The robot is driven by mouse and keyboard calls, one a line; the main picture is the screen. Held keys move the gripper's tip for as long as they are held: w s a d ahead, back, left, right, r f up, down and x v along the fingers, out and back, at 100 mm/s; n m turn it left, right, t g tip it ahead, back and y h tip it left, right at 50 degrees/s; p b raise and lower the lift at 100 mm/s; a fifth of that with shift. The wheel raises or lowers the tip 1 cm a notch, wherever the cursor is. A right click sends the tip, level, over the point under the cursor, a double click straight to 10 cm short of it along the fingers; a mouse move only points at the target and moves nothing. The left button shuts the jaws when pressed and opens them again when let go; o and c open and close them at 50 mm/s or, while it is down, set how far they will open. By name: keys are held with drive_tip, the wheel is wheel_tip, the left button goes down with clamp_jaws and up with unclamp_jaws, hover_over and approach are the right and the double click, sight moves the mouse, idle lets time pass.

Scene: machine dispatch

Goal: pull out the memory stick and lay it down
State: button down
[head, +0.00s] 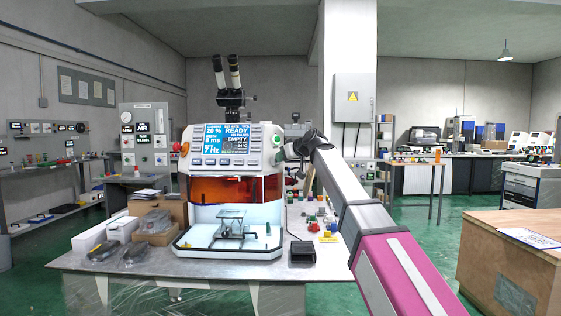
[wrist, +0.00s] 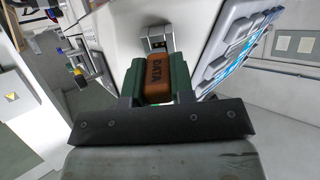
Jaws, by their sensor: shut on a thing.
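A bright metal piece (wrist: 157,37) shows beyond the stick, against the white side of the machine (wrist: 125,25). I cannot tell whether the stick's plug is still in a socket there. In the head view my gripper (head: 283,153) is at the right side of the machine (head: 231,150), beside its button panel. The stick is too small or hidden to make out there.
The machine stands on a grey table (head: 130,258). A small black open box (head: 302,251) and several small coloured parts (head: 325,228) lie right of it. Cardboard boxes (head: 160,214) and wrapped items crowd the left. A wooden crate (head: 505,260) is at the right.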

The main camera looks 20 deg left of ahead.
drive_tip(key=shift+v, duration=1.95)
wheel_tip(320, 180, up, 7)
drive_tip(key=shift+f, duration=0.15)
idle(0.4)
